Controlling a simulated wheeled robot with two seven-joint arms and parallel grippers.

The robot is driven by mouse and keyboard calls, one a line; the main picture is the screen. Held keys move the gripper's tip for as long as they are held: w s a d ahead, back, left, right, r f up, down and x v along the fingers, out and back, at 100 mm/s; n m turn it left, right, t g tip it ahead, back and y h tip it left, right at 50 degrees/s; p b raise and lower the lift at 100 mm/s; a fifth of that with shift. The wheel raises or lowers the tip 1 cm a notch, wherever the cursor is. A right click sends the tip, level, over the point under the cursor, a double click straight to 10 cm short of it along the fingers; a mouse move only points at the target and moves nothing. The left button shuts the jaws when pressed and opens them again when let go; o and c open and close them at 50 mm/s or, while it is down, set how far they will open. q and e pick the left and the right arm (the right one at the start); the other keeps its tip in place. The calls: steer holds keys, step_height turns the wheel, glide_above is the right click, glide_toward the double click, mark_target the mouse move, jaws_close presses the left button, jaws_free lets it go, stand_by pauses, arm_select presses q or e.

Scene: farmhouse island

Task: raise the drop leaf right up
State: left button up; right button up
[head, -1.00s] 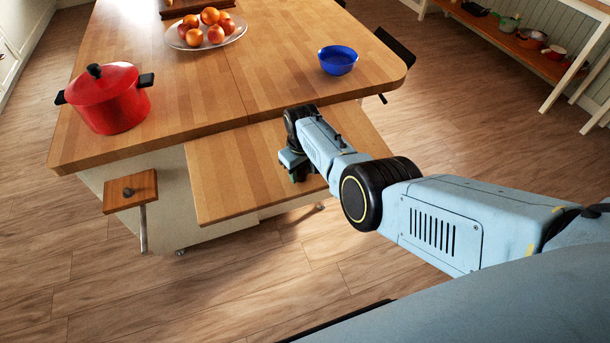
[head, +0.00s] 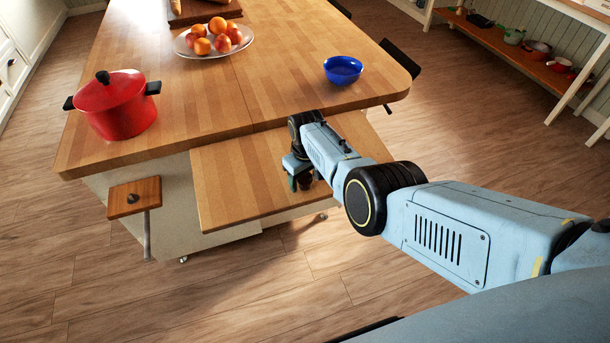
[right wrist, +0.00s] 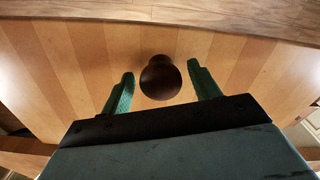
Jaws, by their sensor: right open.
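The drop leaf (head: 240,185) is a wooden panel along the near edge of the island top (head: 190,105). It stands out from the island with its surface below the top; its exact slope is hard to tell. My right gripper (head: 303,180) is at the leaf's face, toward its right side. In the right wrist view my right gripper (right wrist: 160,88) is open, with one green finger on each side of a dark round knob (right wrist: 160,78) on the leaf (right wrist: 220,55). Gaps show between the knob and both fingers. My left gripper is not in view.
A small wooden block with a dark knob (head: 134,197) stands out left of the leaf, above a metal leg. On the top are a red pot (head: 118,108), a fruit plate (head: 213,45) and a blue bowl (head: 342,70). The floor in front is clear.

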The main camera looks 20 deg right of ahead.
steer(key=shift+s+r+p, duration=0.1)
steer(key=shift+r+p, duration=0.25)
steer(key=shift+r, duration=0.15)
step_height(320, 180, up, 5)
steer(key=shift+f+p, duration=0.2)
steer(key=shift+p, duration=1.05)
step_height(320, 180, up, 8)
steer(key=p, duration=0.1)
steer(key=shift+s, duration=0.25)
steer(key=shift+f, duration=0.1)
